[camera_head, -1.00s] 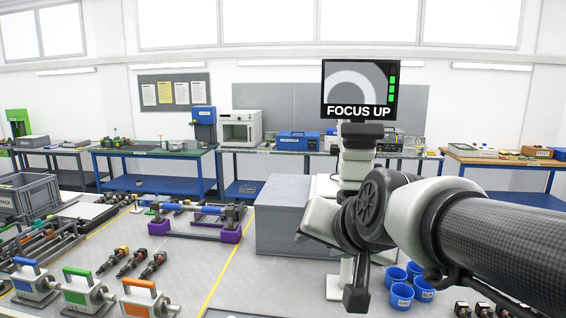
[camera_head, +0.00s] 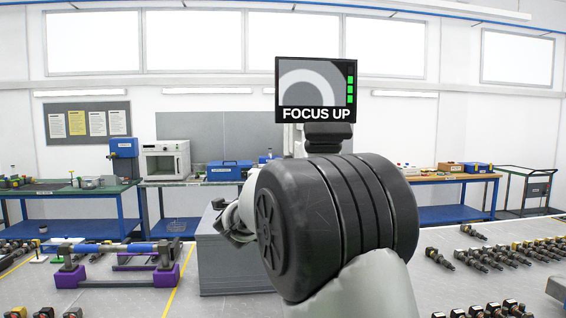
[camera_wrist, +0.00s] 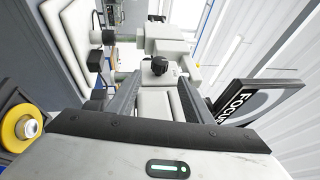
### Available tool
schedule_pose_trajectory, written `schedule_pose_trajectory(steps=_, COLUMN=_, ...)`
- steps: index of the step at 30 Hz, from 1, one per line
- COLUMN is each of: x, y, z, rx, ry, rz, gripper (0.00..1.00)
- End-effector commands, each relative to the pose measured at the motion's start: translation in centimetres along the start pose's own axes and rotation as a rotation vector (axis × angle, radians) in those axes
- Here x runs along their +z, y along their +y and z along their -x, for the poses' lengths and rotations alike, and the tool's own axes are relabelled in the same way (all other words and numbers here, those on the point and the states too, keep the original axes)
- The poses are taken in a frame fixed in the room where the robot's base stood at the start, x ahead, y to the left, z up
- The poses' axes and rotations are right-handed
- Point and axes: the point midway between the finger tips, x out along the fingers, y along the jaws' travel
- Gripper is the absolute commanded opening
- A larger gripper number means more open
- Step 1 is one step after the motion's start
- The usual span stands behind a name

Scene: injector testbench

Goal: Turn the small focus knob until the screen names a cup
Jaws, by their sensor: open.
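The screen (camera_head: 316,90) reads "FOCUS UP" under a pale grey arch shape on grey, with green bars at its right side. A small black knob (camera_wrist: 160,66) sits on a white device (camera_wrist: 172,40) in the wrist view. My gripper (camera_wrist: 160,82) is open, its two fingers pointing toward the knob, one to each side in the picture. I cannot tell whether they touch it. In the head view my arm hides the knob and the fingers.
A grey block-like bench (camera_head: 225,262) stands left of my arm. A blue tube on purple supports (camera_head: 115,255) lies at the left. Several injectors (camera_head: 455,258) lie on the right of the table. A yellow round part (camera_wrist: 22,128) is at the wrist view's left edge.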

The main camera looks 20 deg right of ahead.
Motion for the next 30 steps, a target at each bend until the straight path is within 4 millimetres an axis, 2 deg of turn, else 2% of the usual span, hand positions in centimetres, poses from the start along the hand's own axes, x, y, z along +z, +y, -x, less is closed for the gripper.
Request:
schedule_pose_trajectory(steps=1, x=-0.1, y=-0.1, z=-1.3, rx=-0.001, ry=0.003, rz=0.002, gripper=0.46)
schedule_pose_trajectory(steps=9, x=-0.1, y=-0.1, z=-7.1, rx=0.0, ry=0.002, rz=0.002, gripper=0.46)
schedule_pose_trajectory(steps=15, x=0.0, y=-0.1, z=-10.4, rx=0.0, ry=0.001, rz=0.003, gripper=0.46)
schedule_pose_trajectory(steps=21, x=0.0, y=0.0, z=-11.8, rx=0.0, ry=-0.001, rz=0.003, gripper=0.46)
schedule_pose_trajectory(steps=30, x=0.0, y=0.0, z=-11.9, rx=0.0, ry=-0.001, rz=0.003, gripper=0.45)
